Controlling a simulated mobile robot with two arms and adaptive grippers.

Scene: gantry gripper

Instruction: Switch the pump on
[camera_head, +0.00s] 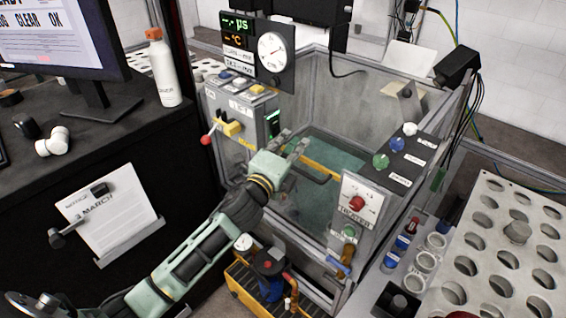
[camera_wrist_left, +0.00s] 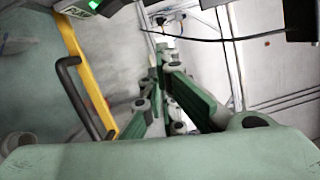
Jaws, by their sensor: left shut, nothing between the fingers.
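My left gripper (camera_head: 298,146) is shut and empty, over the near left part of the clear-walled tank (camera_head: 400,215). In the left wrist view its green fingers (camera_wrist_left: 160,72) hold nothing. A grey control box (camera_head: 262,118) with a yellow switch handle (camera_head: 230,129) and a red-knobbed lever (camera_head: 206,139) stands just left of the gripper, apart from it. A blue and black pump-like unit (camera_head: 271,288) sits low in front of the tank, below my arm. My right gripper is out of view.
A yellow bar with a black handle (camera_head: 318,172) crosses the tank close to the gripper. A panel with a red knob (camera_head: 356,203) stands at the tank's near right. Green, blue and white buttons (camera_head: 396,144) line the right rim. A holed rack (camera_head: 515,258) is at right.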

